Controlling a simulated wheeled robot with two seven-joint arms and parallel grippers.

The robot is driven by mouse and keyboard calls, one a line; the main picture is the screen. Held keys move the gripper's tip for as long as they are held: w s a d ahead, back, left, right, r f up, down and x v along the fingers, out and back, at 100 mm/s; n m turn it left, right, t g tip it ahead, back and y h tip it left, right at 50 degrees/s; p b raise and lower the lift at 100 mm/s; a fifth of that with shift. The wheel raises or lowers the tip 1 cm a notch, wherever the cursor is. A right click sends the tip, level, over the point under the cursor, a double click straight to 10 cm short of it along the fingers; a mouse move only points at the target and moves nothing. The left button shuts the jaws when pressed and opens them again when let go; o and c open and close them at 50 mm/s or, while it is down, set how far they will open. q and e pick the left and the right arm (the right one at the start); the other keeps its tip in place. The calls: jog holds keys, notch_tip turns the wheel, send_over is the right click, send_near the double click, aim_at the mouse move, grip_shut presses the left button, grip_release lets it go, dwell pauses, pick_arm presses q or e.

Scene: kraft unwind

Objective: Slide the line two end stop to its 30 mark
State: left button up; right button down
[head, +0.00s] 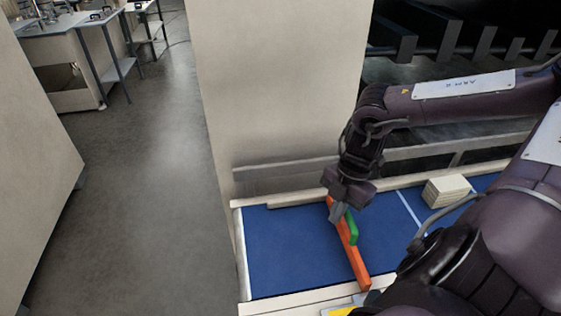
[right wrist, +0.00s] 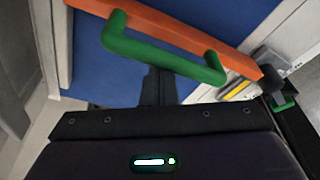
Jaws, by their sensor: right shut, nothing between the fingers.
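The end stop is an orange bar (head: 357,262) lying across a blue conveyor belt (head: 290,250), with a green handle (head: 352,229) on its side. In the right wrist view the orange bar (right wrist: 185,33) crosses the top and the green loop handle (right wrist: 160,52) stands out toward the camera. My right gripper (head: 338,213) is over the bar's far part, beside the handle. Its closed fingers (right wrist: 158,88) are empty and stand at the handle's middle. I cannot tell whether they touch it. No scale mark is readable. My left gripper is out of view.
Pale side rails (head: 300,300) border the belt. A beige panel (head: 275,90) stands behind. The belt left of the bar is clear.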

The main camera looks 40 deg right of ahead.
jog(key=shift+s+d+p, duration=0.35)
jog(key=shift+s+d, duration=0.3)
jog(key=shift+d, duration=0.35)
jog(key=shift+s+d+p, duration=0.3)
jog(key=shift+s+d, duration=0.3)
jog(key=shift+d, duration=0.4)
dwell(0.3)
jog(key=shift+s+d+p, duration=0.2)
jog(key=shift+s+d, duration=0.4)
jog(key=shift+d, duration=0.4)
jog(key=shift+s+d+p, duration=0.2)
jog(key=shift+s+d, duration=0.4)
jog(key=shift+d, duration=0.35)
jog(key=shift+s+d+p, duration=0.2)
jog(key=shift+s+d, duration=0.4)
jog(key=shift+d, duration=0.4)
dwell(0.5)
jog(key=shift+w+a, duration=0.1)
jog(key=shift+a, duration=0.05)
jog(key=shift+w+a+p, duration=0.4)
jog(key=shift+w+a, duration=0.05)
jog(key=shift+a, duration=0.3)
jog(key=a+p+v, duration=0.2)
jog(key=v, duration=0.6)
jog(key=shift+r, duration=0.65)
